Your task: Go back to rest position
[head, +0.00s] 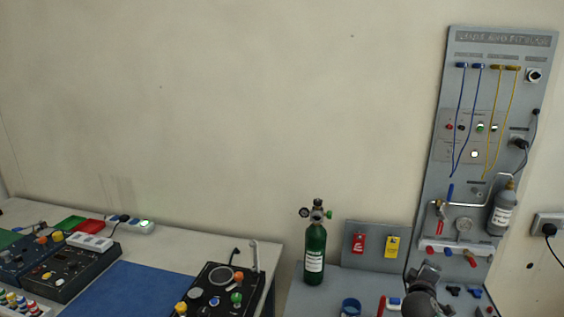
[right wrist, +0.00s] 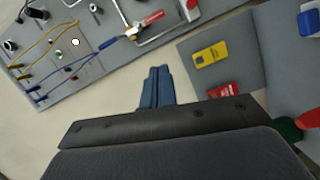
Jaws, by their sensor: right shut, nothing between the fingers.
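My right gripper (right wrist: 157,88) shows in the right wrist view. Its two blue fingers are together with nothing between them. It points toward the grey wall panel and is apart from it. In the head view part of my right arm (head: 424,295) stands at the bottom, in front of the right table; its fingertips cannot be made out there. My left gripper is not in either view.
A green oxygen cylinder (head: 315,255) stands on the right table, beside a grey board with a red tag (head: 358,243) and a yellow tag (head: 392,246). The tall panel (head: 455,200) carries hoses and valves. The left table holds control boxes and a blue mat (head: 130,290).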

